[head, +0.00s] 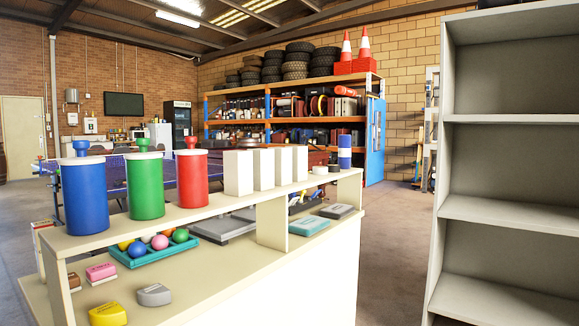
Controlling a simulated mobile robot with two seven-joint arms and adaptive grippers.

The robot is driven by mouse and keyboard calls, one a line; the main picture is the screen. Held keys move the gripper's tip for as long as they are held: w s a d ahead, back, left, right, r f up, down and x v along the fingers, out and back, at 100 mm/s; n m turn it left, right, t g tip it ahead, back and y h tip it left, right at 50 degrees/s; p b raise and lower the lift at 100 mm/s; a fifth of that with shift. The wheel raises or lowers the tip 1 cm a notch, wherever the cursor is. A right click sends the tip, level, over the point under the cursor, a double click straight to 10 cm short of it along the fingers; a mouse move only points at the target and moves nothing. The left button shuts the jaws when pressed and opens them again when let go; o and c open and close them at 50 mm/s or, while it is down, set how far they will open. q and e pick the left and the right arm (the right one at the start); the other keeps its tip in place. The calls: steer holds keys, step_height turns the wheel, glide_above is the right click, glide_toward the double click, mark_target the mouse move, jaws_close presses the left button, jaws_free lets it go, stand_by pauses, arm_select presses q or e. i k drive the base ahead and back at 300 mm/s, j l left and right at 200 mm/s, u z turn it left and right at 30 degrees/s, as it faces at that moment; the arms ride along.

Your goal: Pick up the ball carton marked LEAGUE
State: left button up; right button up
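Several plain white upright cartons stand in a row on the top shelf of the cream rack; the leftmost carton (238,173) is nearest, and the others recede to the right. No lettering is readable on the faces I see, so I cannot tell which, if any, is marked LEAGUE. A small white and red box (41,236) stands at the rack's left end, partly hidden, its marking also unreadable. Neither of my grippers shows in the head view.
Blue (84,194), green (145,186) and red (192,179) canisters stand left of the cartons. A blue-and-white cylinder (344,157) is at the right end. Below is a teal tray (128,262) of balls. An empty grey shelf unit (500,118) stands right; floor (392,235) between is clear.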

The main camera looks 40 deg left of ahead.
mark_target(263, 158)
steer(key=i+l, duration=0.1)
steer(key=i, duration=1.6)
steer(key=i+u, duration=0.3)
steer(key=u, duration=0.2)
steer(key=i+u, duration=0.3)
steer(key=u, duration=0.2)
steer(key=i+l+u, duration=0.2)
steer(key=u, duration=0.3)
steer(key=i, duration=0.1)
